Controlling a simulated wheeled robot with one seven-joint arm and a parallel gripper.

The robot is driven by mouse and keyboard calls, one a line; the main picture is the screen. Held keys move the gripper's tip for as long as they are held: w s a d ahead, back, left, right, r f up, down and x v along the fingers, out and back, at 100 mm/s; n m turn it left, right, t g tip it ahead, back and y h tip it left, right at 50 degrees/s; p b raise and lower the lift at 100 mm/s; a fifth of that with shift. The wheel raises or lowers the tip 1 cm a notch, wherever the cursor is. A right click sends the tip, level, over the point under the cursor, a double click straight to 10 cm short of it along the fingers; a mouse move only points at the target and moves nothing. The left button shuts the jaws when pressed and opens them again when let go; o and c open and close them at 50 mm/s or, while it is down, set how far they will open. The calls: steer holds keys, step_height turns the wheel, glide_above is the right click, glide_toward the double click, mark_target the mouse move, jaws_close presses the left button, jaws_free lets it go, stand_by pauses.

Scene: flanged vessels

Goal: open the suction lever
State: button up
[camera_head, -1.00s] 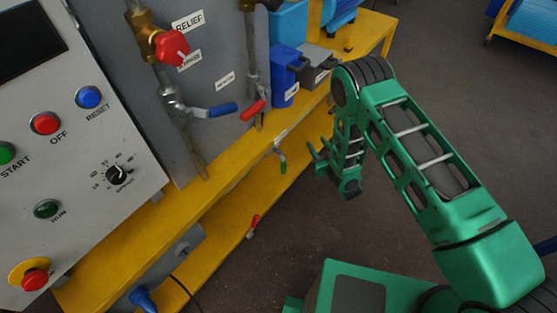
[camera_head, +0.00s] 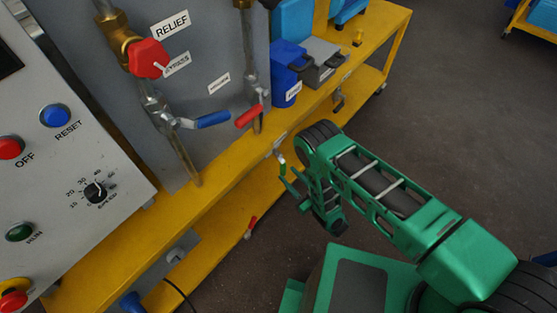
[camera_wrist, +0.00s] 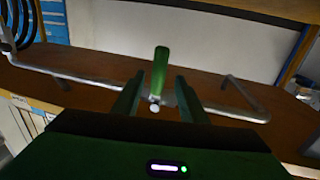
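A green lever handle (camera_head: 282,165) hangs from a small valve on the front edge of the yellow bench in the head view. In the wrist view the green handle (camera_wrist: 160,70) stands between the lines of my two fingers, with a pipe running past its base. My gripper (camera_head: 291,183) is just below and right of the handle in the head view. Its fingers (camera_wrist: 158,88) are apart and empty, and I see no contact with the handle. No label that reads suction is legible, so I cannot confirm which lever bears that name.
A blue lever (camera_head: 211,120) and a red lever (camera_head: 249,116) sit on pipes before the grey panel. Another red lever (camera_head: 251,227) is low by the lower shelf. The yellow bench (camera_head: 225,158) runs along my left. The floor at right (camera_head: 450,130) is clear.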

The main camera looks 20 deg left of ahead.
steer(key=x, duration=0.8)
steer(key=shift+w+a, duration=0.25)
steer(key=shift+w, duration=0.1)
jaws_close()
